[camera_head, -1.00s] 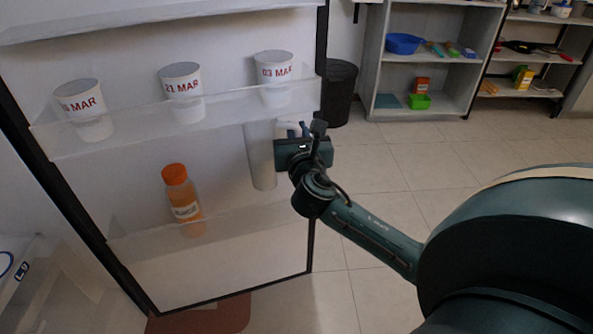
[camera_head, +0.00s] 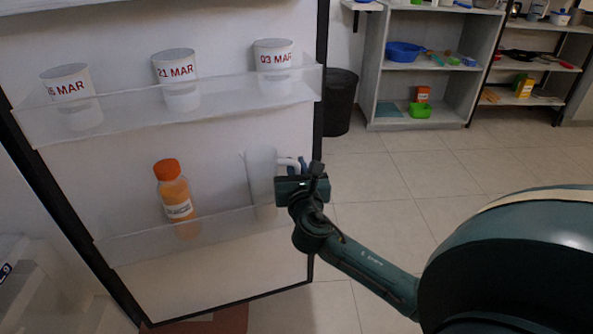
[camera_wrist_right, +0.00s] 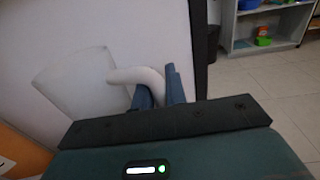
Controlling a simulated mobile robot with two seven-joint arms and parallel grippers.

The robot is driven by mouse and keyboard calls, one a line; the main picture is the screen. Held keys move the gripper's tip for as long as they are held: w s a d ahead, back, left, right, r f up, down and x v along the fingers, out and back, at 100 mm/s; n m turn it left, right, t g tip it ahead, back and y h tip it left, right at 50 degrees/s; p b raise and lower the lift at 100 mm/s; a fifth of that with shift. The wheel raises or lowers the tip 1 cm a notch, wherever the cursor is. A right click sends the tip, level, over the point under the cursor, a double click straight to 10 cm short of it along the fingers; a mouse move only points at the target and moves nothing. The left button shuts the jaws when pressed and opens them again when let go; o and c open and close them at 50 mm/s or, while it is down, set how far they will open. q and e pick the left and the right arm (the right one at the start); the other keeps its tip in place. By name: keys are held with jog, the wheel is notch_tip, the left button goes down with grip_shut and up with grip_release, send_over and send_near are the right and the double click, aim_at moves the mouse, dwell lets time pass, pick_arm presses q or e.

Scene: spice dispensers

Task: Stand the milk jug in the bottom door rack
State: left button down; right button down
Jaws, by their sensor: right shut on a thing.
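The milk jug (camera_head: 261,176) is a pale, translucent upright vessel with a white handle (camera_head: 288,163). It is at the right end of the bottom door rack (camera_head: 140,243), its lower part behind the rack's clear front wall. Whether its base touches the rack floor I cannot tell. My right gripper (camera_head: 302,170) is shut on the jug's handle, at the door's right edge. In the right wrist view the white handle curves between the blue fingers (camera_wrist_right: 160,92), and the pale jug body (camera_wrist_right: 82,85) is to the left. My left gripper is not in view.
An orange bottle (camera_head: 175,195) stands in the same rack, left of the jug, with a gap between. Several dated white cups (camera_head: 177,78) stand in the rack above. A black bin (camera_head: 338,103) and a shelf unit (camera_head: 432,70) are beyond the door.

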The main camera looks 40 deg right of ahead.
jog(key=c, duration=1.8)
grip_release()
jog(key=shift+f, duration=0.1)
jog(key=shift+c, duration=0.2)
jog(key=o, duration=0.4)
